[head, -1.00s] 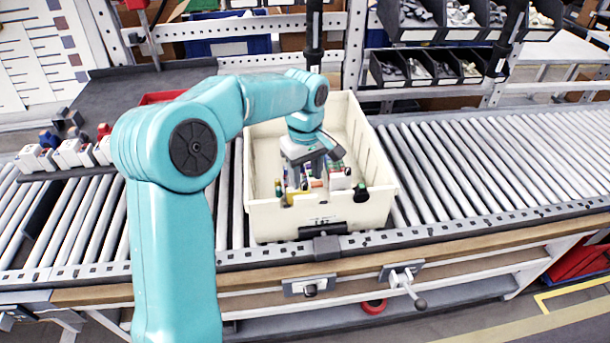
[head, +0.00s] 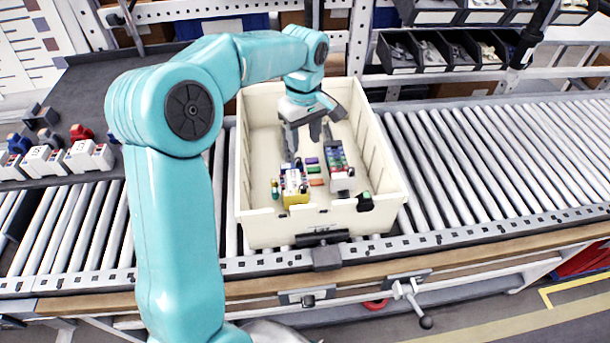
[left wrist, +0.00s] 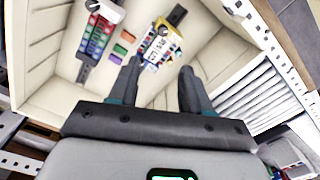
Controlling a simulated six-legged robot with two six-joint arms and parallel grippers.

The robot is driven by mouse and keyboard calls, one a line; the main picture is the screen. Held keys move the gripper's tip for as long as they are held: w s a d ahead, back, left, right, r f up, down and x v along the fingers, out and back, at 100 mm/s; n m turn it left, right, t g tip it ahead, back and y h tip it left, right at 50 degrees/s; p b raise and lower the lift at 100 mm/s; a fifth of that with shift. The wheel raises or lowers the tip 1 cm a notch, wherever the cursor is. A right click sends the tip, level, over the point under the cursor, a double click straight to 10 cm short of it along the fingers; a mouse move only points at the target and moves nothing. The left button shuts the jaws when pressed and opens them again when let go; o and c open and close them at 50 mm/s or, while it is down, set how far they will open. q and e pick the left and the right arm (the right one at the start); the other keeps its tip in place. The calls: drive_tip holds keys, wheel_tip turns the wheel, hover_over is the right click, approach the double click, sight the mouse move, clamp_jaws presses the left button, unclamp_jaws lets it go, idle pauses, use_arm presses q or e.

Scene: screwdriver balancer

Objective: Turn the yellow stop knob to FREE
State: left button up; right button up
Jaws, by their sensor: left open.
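I cannot make out a clear yellow stop knob or any FREE marking. A small module with a yellow end (head: 295,197) stands in the front part of the cream bin (head: 270,230). In the left wrist view the yellow end (left wrist: 174,44) has a round dark knob-like part by it, too small to read. My left gripper (head: 303,145) is inside the bin, behind and above the modules. In the left wrist view the left gripper (left wrist: 161,70) has its two fingers apart with nothing held, and the module lies beyond their tips. My right gripper does not show.
A second module with coloured rows (head: 338,170) stands to the right, with loose coloured pieces (head: 314,170) between. The bin walls surround the gripper. The bin sits on a roller conveyor (head: 490,150), clear to the right. White switch blocks (head: 85,155) stand at left.

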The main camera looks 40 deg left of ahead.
sight(302, 186)
use_arm(q)
drive_tip(key=f, duration=0.5)
drive_tip(key=f+p, duration=0.1)
drive_tip(key=f, duration=0.9)
drive_tip(key=shift+s, duration=0.35)
drive_tip(key=shift+f, duration=0.55)
drive_tip(key=shift+s, duration=0.1)
drive_tip(key=c, duration=0.5)
clamp_jaws()
